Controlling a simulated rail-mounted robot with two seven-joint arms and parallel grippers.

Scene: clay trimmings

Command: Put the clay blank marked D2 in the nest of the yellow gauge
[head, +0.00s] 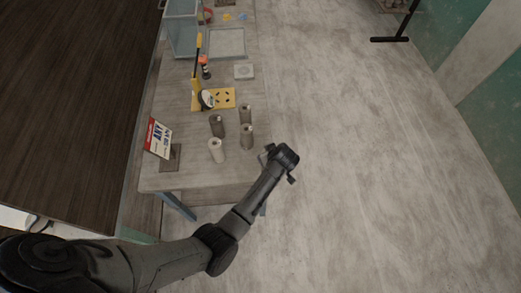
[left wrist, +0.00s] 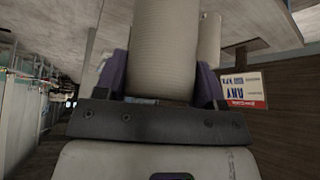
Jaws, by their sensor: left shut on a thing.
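In the left wrist view, my left gripper (left wrist: 160,80) is shut on a pale grey ribbed clay blank (left wrist: 165,38). In the head view my left gripper (head: 264,152) is at the table's right edge, beside the near right blank (head: 247,138). That blank seems to be the held one, but I cannot tell for sure. Other blanks stand upright: a pale one (head: 216,150), a dark grey one (head: 217,125) and a grey one (head: 246,114). No mark can be read on any blank. The yellow gauge (head: 228,97) lies behind them, with a round dial and dark holes in its plate. My right gripper is not in view.
A red, white and blue sign (head: 158,138) stands at the left edge of the table (head: 195,175). Behind the gauge are an orange-and-black item (head: 204,68), a pale square block (head: 244,71) and a tray (head: 227,55).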

